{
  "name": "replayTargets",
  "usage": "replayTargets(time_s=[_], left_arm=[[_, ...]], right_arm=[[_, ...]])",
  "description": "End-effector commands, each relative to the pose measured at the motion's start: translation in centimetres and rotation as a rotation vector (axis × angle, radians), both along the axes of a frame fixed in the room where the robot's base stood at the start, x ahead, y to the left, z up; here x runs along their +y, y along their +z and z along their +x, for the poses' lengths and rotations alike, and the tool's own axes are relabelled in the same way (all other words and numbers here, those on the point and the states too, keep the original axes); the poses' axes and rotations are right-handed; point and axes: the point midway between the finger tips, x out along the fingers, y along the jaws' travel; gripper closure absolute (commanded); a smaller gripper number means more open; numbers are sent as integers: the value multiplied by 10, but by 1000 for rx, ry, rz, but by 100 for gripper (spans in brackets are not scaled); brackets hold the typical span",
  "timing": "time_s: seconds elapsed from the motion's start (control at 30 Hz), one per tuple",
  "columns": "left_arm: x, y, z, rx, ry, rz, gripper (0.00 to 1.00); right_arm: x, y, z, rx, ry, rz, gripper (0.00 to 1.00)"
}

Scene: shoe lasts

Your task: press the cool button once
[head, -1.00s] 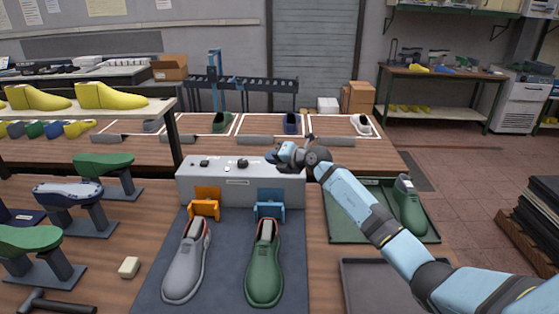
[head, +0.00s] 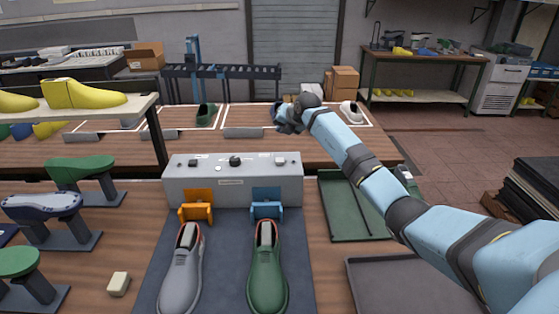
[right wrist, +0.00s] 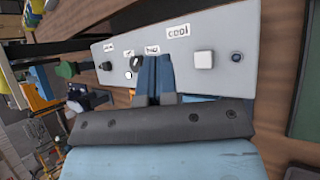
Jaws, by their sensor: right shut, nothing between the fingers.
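The grey control box (head: 232,188) stands at the back of the dark mat. In the right wrist view, its panel (right wrist: 215,85) carries a "cool" label (right wrist: 178,31) and a white square button (right wrist: 203,60) close by. A small dark round control (right wrist: 236,57) sits beside that button. My right gripper (head: 288,118) shows above and beyond the box's right part in the head view. In the right wrist view its fingers (right wrist: 154,72) are shut and empty, over the panel, to the left of the white button. I cannot tell their height above it. My left gripper is out of view.
An orange holder (head: 195,207) and a blue holder (head: 266,206) stand before the box, with a grey shoe (head: 181,272) and a green shoe (head: 267,275). A green tray (head: 345,222) lies to the right. A shelf with yellow lasts (head: 85,94) stands left.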

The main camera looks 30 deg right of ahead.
Motion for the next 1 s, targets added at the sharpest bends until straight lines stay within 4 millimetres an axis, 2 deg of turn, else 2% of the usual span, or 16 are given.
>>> replayTargets(time_s=[0.27,0.57,0.7,1.0], left_arm=[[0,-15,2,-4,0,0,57],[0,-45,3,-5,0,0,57],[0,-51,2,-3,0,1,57],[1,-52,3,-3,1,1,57]], right_arm=[[1,-24,0,0,0,2,100],[1,-68,0,0,0,2,100],[0,-81,0,0,0,0,100],[0,-87,0,-1,1,1,100]])
